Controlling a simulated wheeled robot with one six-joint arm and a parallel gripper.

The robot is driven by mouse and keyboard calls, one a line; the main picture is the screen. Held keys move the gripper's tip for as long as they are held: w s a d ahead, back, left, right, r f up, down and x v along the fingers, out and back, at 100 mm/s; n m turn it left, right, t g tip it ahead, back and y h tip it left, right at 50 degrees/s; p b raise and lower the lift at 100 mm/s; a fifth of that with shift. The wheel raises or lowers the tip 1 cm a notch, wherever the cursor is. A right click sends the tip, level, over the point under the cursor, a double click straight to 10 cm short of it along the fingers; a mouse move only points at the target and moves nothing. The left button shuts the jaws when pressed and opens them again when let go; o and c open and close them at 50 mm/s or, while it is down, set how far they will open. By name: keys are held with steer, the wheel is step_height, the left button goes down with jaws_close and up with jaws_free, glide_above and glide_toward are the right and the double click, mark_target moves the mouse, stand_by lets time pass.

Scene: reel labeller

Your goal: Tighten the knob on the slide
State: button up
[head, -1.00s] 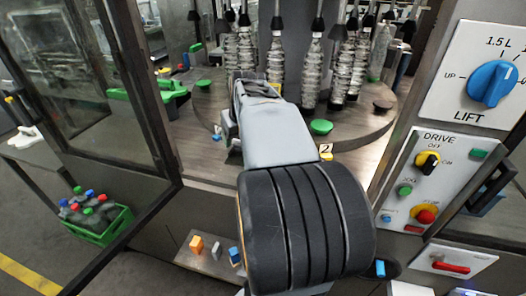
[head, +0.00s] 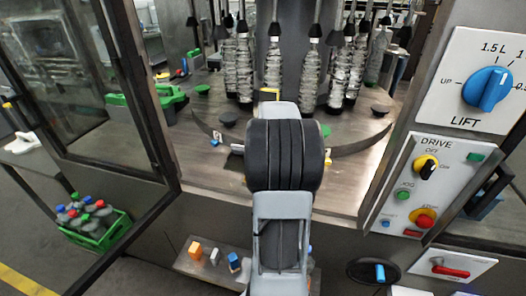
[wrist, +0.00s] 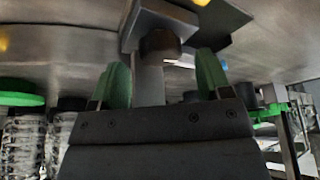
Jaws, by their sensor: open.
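In the wrist view, my gripper (wrist: 162,78) is open, with a green fingertip on each side of the picture's middle. A grey upright bar (wrist: 149,84) shows in the gap between them. A round dark brown knob (wrist: 160,43) sits at the bar's upper end, against a grey block (wrist: 158,20) that looks like the slide. The knob appears just beyond the fingertips, in line with the gap, and I see no contact. In the head view, my own arm hides the gripper and the knob; a small yellow bracket (head: 268,92) shows just above the arm.
Several clear bottles (head: 272,68) stand on the round turntable (head: 350,132) around the arm. A control panel with a blue lift dial (head: 487,88) is at the right. An open door frame (head: 135,95) stands left. Small blocks (head: 196,249) lie on a front ledge.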

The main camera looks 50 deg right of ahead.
steer(key=shift+x, duration=1.35)
steer(key=shift+c, duration=0.3)
steer(key=c, duration=0.9)
steer(key=shift+o, duration=0.2)
